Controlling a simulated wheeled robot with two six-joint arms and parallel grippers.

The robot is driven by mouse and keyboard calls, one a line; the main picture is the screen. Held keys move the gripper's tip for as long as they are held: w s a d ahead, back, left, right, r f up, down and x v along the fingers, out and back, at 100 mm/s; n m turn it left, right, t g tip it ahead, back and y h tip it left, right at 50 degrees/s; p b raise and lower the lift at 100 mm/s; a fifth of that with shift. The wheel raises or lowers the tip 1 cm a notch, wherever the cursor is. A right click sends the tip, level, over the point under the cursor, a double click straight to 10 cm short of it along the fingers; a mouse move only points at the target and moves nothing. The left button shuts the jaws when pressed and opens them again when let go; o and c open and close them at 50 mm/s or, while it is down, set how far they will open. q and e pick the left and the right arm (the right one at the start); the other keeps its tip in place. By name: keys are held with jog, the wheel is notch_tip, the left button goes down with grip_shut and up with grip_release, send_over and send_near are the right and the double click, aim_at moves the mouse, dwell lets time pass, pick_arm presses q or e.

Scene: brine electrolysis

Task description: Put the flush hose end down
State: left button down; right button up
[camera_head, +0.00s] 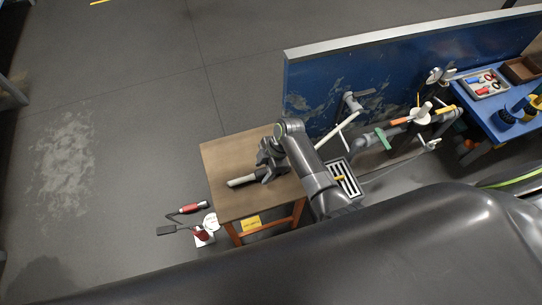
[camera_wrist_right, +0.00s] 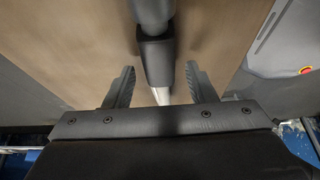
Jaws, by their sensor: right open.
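The flush hose end (camera_head: 242,181) is a pale tube with a dark grip, lying over the brown wooden table top. In the right wrist view, the hose end (camera_wrist_right: 157,60) runs lengthwise between my fingers, with a dark collar and a paler part below it. My right gripper (camera_head: 264,163) is over the table at the hose's dark grip. In the wrist view, my right gripper (camera_wrist_right: 160,72) is open, with a gap on each side of the hose. Whether the hose rests fully on the wood is hard to tell. My left gripper is not in view.
The wooden table (camera_head: 229,154) has free room on its left and back parts. A blue wall panel (camera_head: 310,92) stands behind it, with pipes and valves (camera_head: 420,115) to the right. A slotted drain grate (camera_head: 343,178) is right of the table. A red-handled tool (camera_head: 190,209) is on the floor.

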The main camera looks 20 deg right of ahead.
pick_arm(q)
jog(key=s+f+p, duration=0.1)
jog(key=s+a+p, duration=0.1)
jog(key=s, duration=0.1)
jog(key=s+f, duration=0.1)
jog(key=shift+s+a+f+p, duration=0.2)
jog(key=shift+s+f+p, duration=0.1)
jog(key=shift+p, duration=0.1)
pick_arm(e)
jog(key=v, duration=1.1)
jog(key=shift+d+r, duration=0.2)
jog(key=shift+r, duration=0.05)
